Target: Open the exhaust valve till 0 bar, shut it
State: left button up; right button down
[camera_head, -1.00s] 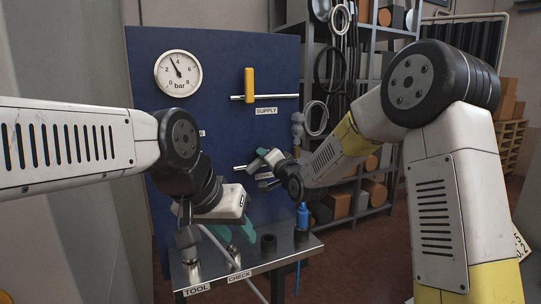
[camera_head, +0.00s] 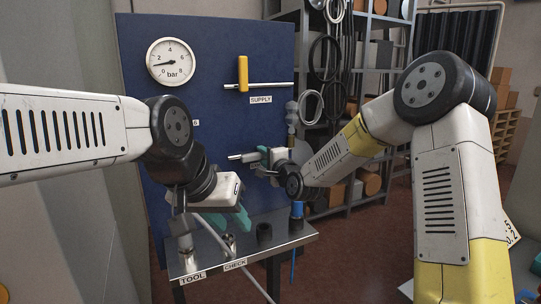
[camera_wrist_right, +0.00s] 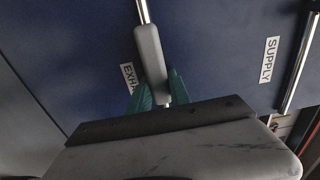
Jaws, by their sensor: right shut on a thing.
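The round white gauge (camera_head: 172,62) has its needle pointing left and slightly down, between 0 and 2 bar. My right gripper (camera_head: 265,157) is at the exhaust pipe (camera_head: 240,157) on the blue panel. In the right wrist view, its green fingers (camera_wrist_right: 160,94) are shut on the grey exhaust valve handle (camera_wrist_right: 150,52), one on each side. The handle lies roughly along the pipe. The EXHAUST label (camera_wrist_right: 128,77) is partly hidden by a finger. My left gripper (camera_head: 230,219) hangs over the small bench, its green fingers apart and empty.
The supply valve's yellow handle (camera_head: 243,73) stands across its pipe above. The steel bench (camera_head: 288,237) carries a dark cup-like piece (camera_head: 264,232) and a blue tool (camera_head: 297,211). A shelf rack (camera_head: 400,45) stands behind on the right.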

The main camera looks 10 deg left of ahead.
dwell(0.4)
jog(key=c, duration=1.2)
grip_release()
jog(key=v, duration=0.7)
jog(key=shift+s+d, duration=0.25)
jog(key=shift+s, duration=0.1)
jog(key=shift+d, duration=0.1)
